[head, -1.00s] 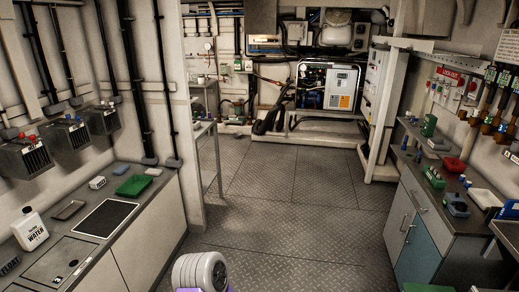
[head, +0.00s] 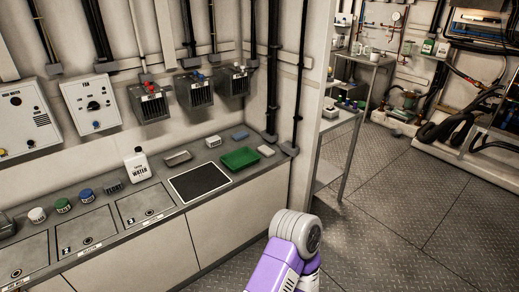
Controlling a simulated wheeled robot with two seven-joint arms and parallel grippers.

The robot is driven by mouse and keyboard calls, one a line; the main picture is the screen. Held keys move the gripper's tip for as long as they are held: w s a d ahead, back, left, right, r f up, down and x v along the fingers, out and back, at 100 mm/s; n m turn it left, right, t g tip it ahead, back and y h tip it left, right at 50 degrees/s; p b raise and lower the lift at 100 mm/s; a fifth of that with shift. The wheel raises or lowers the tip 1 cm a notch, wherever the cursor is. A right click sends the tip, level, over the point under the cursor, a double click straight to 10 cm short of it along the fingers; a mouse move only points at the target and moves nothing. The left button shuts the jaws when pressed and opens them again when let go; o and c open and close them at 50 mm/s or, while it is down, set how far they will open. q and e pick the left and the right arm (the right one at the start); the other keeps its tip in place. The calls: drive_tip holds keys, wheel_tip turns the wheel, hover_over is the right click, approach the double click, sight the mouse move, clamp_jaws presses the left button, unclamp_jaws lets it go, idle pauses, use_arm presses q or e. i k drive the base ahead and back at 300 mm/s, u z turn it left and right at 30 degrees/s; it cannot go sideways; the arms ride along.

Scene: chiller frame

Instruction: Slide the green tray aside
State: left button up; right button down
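The green tray (head: 240,158) lies flat on the grey counter at the left, near its right end. It sits just behind and to the right of a black mat (head: 199,182) and appears apart from it. Part of one of my arms, purple with a light grey rounded joint, rises at the bottom of the view, well in front of the counter. No gripper fingers show in the view, and nothing of mine touches the tray.
A white water bottle (head: 137,164), a grey dish (head: 178,158) and a small white box (head: 266,150) stand on the counter (head: 170,211). A blue-grey block (head: 240,135) lies behind the tray. A metal shelf rack (head: 350,120) stands right of the counter. The floor (head: 400,210) is open.

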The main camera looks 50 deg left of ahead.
sight(236, 161)
drive_tip(key=u, duration=0.45)
drive_tip(key=i, duration=2)
drive_tip(key=u, duration=1.95)
drive_tip(key=i, duration=1)
drive_tip(key=u, duration=0.95)
